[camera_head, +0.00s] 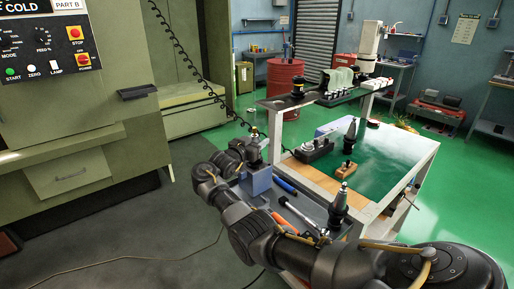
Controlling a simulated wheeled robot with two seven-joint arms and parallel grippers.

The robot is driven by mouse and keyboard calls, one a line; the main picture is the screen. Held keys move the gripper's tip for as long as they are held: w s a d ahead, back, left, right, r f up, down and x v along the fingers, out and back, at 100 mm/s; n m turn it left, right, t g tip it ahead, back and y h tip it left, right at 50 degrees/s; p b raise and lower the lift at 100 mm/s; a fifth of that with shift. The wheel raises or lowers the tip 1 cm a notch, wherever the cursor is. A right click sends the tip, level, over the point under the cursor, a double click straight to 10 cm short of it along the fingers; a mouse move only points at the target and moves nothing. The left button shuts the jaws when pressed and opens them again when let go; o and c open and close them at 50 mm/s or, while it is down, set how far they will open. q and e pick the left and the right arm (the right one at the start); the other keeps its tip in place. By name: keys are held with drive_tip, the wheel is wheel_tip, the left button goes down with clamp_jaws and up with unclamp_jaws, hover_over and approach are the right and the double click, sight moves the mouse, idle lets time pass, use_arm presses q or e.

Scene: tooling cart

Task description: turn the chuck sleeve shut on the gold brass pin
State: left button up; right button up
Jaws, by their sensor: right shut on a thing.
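A small gold tip (254,131), which looks like the brass pin, stands up at the top of a dark upright chuck (253,148). The chuck appears to stand over a blue-grey block (257,181) at the cart's near left corner. My right gripper (249,150) reaches in from the left side of the block, at the end of my bent black arm. It is shut around the chuck at sleeve height. The fingers and sleeve are small and dark, so the exact contact and the sleeve's turn are hard to see. My left gripper is out of view.
The cart's near tray holds a blue-handled tool (284,185), an orange-handled tool (284,222) and a dark tool holder (339,205). A wooden block (346,171) and another cone holder (351,132) stand on the green top (385,160). A raised shelf (290,101) is behind.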

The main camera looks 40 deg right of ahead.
idle(0.5)
drive_tip(key=o, duration=1)
drive_tip(key=shift+b+v, duration=1.05)
drive_tip(key=shift+v, duration=4.3)
drive_tip(key=shift+w+m, duration=0.1)
drive_tip(key=shift+m, duration=0.2)
